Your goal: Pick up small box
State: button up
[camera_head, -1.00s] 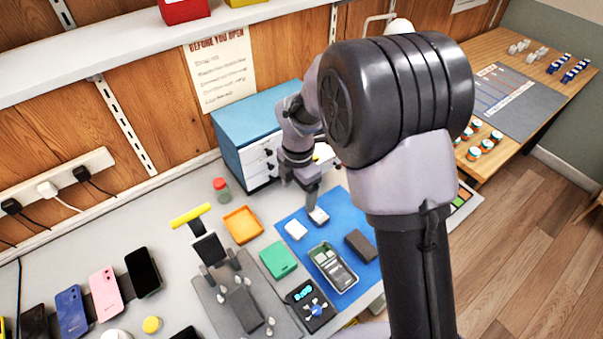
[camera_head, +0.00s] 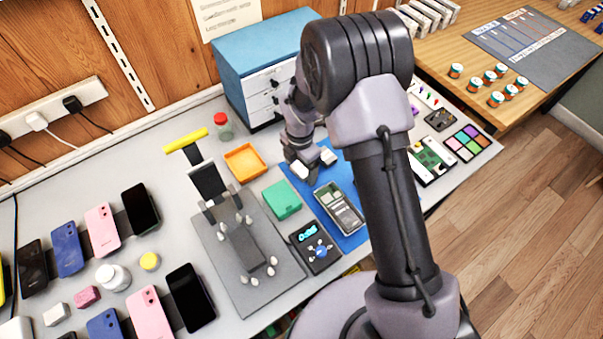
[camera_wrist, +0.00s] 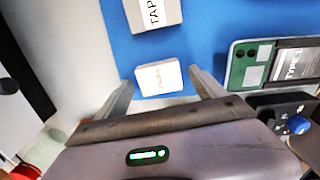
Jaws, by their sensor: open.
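The small box (camera_wrist: 157,78) is white with small print on top and lies on the blue mat (camera_wrist: 215,35). In the wrist view my gripper (camera_wrist: 161,80) is open, with one finger on each side of the box and a gap visible on both sides. In the head view the small box (camera_head: 300,170) shows at my gripper (camera_head: 302,165), partly covered by it. I cannot tell how far the fingertips are above the mat.
A larger white box marked TAPE (camera_wrist: 155,12) lies just beyond the small box. A green-framed phone (camera_wrist: 270,65) lies to its right. An orange tray (camera_head: 245,163), a green box (camera_head: 281,199) and a blue drawer cabinet (camera_head: 262,48) stand nearby.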

aim_at(301, 169)
jog(key=shift+r, duration=0.1)
jog(key=shift+c, duration=0.2)
jog(key=c, duration=1.4)
notch_tip(301, 169, up, 10)
jog(key=p, duration=0.5)
jog(key=s+d+r+m, duration=0.3)
jog(key=d+m, duration=0.4)
jog(key=m, duration=0.6)
jog(key=s+d+r+m+b, duration=0.1)
jog(key=s+d+r+m, duration=0.2)
jog(key=d+m, duration=0.4)
jog(key=m, duration=0.6)
jog(key=shift+s+d, duration=0.3)
